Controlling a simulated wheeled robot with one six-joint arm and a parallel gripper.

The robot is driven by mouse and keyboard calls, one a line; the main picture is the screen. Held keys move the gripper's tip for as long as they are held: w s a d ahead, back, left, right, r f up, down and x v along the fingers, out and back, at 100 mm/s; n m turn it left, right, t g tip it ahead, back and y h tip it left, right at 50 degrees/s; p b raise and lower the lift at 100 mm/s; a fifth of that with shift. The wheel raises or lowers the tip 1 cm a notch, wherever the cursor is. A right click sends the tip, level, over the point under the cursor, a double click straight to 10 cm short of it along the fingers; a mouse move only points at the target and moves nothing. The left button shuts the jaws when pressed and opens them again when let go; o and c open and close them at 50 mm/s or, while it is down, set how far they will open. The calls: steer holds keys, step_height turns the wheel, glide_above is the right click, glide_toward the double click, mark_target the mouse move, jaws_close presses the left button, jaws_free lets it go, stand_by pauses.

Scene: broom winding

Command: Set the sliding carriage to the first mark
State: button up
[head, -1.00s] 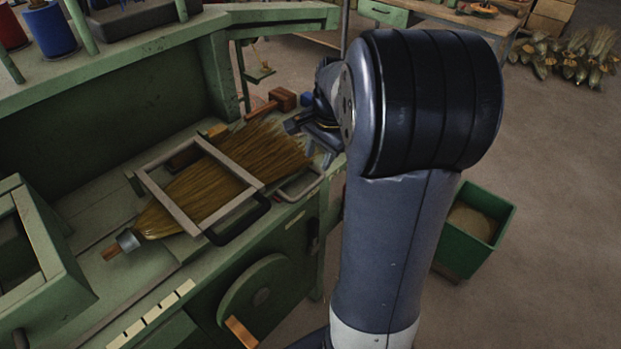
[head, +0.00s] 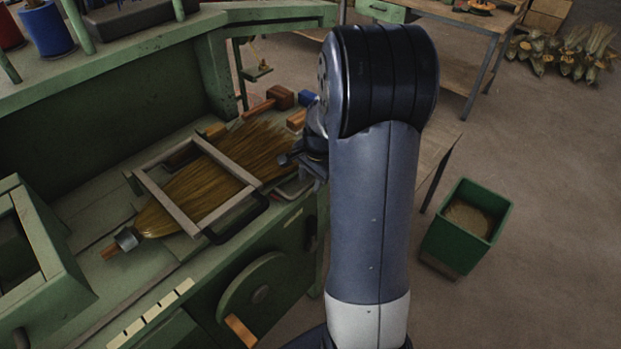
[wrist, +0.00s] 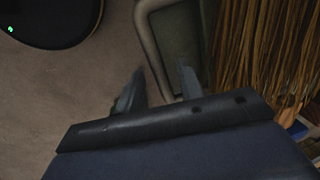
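What looks like the sliding carriage is a pale rectangular frame (head: 163,203) lying across a straw broom (head: 262,150) on the green bench, with a black handle (head: 240,220) at its front side. My gripper (head: 290,160) is past the frame's right end, beside the broom's bristle tips, and my arm partly hides it. A pale strip of marks (head: 150,313) runs along the bench's front edge, left of the frame.
A green box (head: 45,245) stands at the bench's left end. A mallet (head: 280,97) lies beyond the bristles. A round wheel (head: 260,290) is on the bench front. A green bin (head: 450,240) stands on the floor at right.

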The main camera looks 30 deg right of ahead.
jaws_close()
stand_by(0.3)
